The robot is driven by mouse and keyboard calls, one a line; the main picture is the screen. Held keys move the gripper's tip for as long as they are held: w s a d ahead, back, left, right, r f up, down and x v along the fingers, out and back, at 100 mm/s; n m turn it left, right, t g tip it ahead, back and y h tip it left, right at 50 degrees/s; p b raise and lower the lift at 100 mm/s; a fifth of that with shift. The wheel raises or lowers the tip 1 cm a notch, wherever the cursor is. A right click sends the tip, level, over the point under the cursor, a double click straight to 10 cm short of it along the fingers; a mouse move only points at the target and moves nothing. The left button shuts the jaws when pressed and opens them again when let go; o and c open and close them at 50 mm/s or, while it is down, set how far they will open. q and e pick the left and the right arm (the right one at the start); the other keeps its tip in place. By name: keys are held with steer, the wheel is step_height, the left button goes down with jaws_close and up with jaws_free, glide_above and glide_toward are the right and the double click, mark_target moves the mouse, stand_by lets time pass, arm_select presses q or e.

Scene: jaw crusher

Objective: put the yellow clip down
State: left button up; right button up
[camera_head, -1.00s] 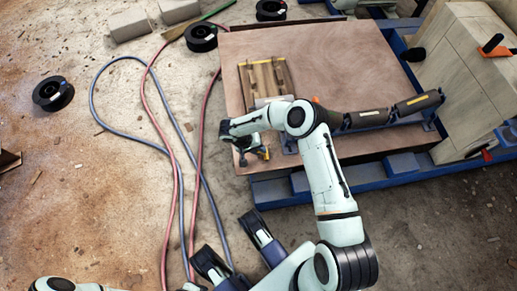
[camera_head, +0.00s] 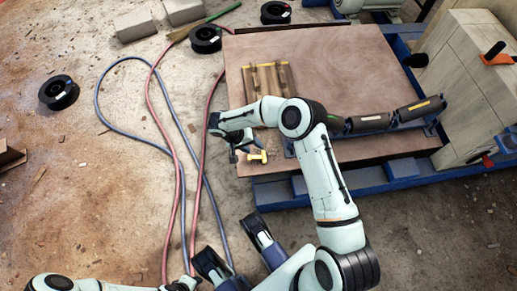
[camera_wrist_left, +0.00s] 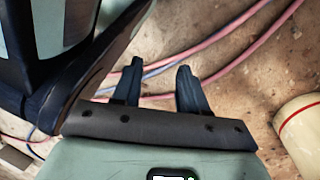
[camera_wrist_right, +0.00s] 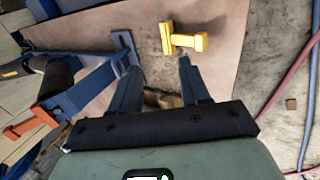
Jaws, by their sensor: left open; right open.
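The yellow clip (camera_head: 258,156) lies on the brown board (camera_head: 330,60) near its front left edge. It shows in the right wrist view as a T-shaped yellow piece (camera_wrist_right: 184,40), apart from the fingers. My right gripper (camera_head: 240,153) is open and empty just left of the clip in the head view; its fingertips also show in the right wrist view (camera_wrist_right: 158,65). My left gripper (camera_wrist_left: 158,68) is open and empty over the floor, with hoses beyond its fingers.
A wooden slatted piece (camera_head: 268,82) lies on the board behind my right gripper. Dark rollers (camera_head: 370,122) on a blue frame stand to the right. Red and blue hoses (camera_head: 150,100) and black spools (camera_head: 57,92) lie on the floor at left.

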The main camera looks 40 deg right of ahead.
arm_select(q)
steer(key=shift+w+d+r+t+p, duration=0.1)
steer(key=shift+w+r+t+p, duration=0.4)
steer(key=shift+w, duration=0.45)
arm_select(e)
steer(key=shift+v, duration=2.35)
arm_select(q)
steer(key=shift+r, duration=0.1)
